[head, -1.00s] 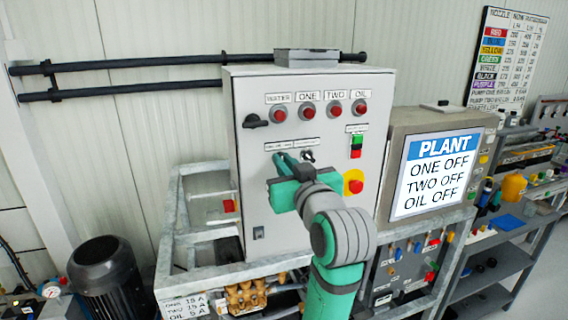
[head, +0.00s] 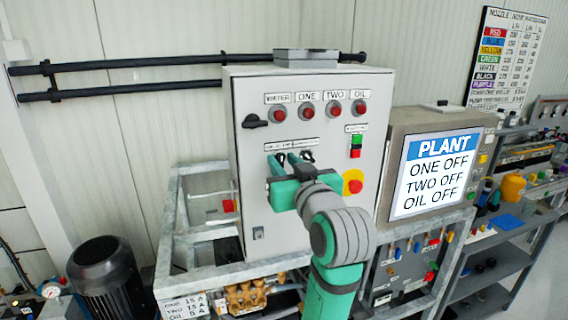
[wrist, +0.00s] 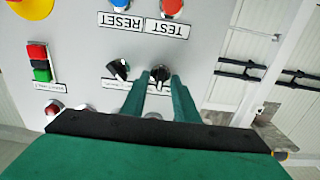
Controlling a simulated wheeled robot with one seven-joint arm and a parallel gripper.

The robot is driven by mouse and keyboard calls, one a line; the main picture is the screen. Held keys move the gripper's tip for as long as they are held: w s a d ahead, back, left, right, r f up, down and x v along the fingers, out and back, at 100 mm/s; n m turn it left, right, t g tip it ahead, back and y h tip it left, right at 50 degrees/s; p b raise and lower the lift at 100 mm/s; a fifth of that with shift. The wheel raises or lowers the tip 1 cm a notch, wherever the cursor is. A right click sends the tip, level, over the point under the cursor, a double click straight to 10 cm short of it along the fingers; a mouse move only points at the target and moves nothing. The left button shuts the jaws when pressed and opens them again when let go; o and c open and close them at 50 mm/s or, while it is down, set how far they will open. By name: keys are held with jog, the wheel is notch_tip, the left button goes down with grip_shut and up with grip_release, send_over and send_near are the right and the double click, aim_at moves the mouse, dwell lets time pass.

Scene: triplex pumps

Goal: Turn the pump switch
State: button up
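Two black rotary switches sit side by side on the grey control cabinet (head: 250,200), below its row of red lamps. The left switch (head: 281,158) and right switch (head: 307,155) have small labels too small to read. My gripper (head: 284,162) is open in front of the left switch. In the wrist view, which is upside down, this switch's knob (wrist: 160,73) shows between the two green fingertips; I cannot tell whether they touch it. The other switch (wrist: 118,68) is just outside the fingers. The plant screen (head: 435,172) reads ONE OFF, TWO OFF, OIL OFF.
A black handle (head: 254,121) is at the cabinet's upper left. A green and red button pair (head: 356,146) and a red-and-yellow stop button (head: 354,184) are right of my gripper. In the wrist view, RESET (wrist: 118,6) and TEST (wrist: 171,7) buttons lie beyond the switches.

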jog(key=v, duration=1)
jog(key=shift+s+d, duration=0.15)
jog(key=shift+s, duration=0.25)
notch_tip(320, 180, down, 27)
jog(key=m+h, duration=0.4)
jog(key=m, duration=0.1)
jog(key=s+f, duration=0.5)
jog(key=f, duration=0.5)
jog(key=s+f+g+h, duration=0.1)
jog(key=s+f, duration=0.4)
jog(key=s, duration=0.3)
jog(key=s+f+h, duration=0.1)
jog(key=s+f, duration=0.5)
jog(key=s, duration=0.1)
jog(key=s+a+n, duration=0.1)
jog(key=s+a, duration=0.2)
jog(key=s, duration=1.4)
jog(key=shift+s+a+f+g, duration=0.25)
jog(key=shift+s+f+g, duration=0.1)
jog(key=shift+s+g, duration=0.05)
